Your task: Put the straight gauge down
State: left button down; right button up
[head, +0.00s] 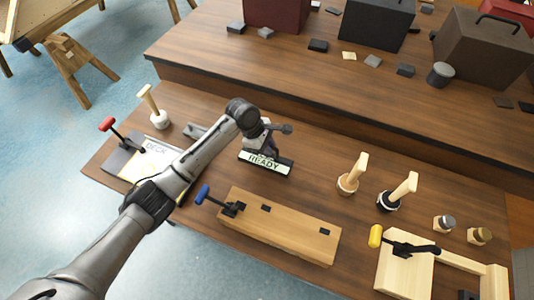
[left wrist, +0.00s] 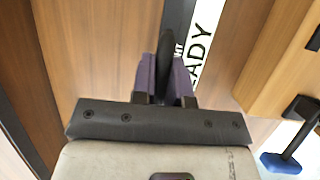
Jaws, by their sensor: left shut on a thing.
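My left gripper (head: 268,151) points down at the strip marked READY, near the middle of the lower table. In the left wrist view its purple fingers (left wrist: 164,82) are shut on a thin dark upright piece (left wrist: 166,52), which I take to be the straight gauge. The gauge is mostly hidden by the gripper in the head view. The READY strip (head: 265,163) is a white label on a dark base; its label also shows in the left wrist view (left wrist: 202,40). I cannot tell whether the gauge touches it. My right gripper is not in view.
A wooden block (head: 280,226) with a blue-handled clamp (head: 228,205) lies in front. A red-handled clamp (head: 120,133) and a DECK sheet (head: 150,160) lie left. Wood-handled tools (head: 348,182) and a yellow-handled clamp (head: 400,243) stand right. Boxes (head: 375,22) fill the raised bench behind.

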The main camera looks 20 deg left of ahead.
aim_at(265, 157)
pick_arm(q)
jog(key=shift+f, duration=0.25)
notch_tip(265, 157, down, 4)
jog(key=shift+r+b, duration=0.2)
jog(key=shift+b, duration=0.45)
jog(key=c, duration=1.1)
grip_release()
jog(key=shift+f, duration=0.1)
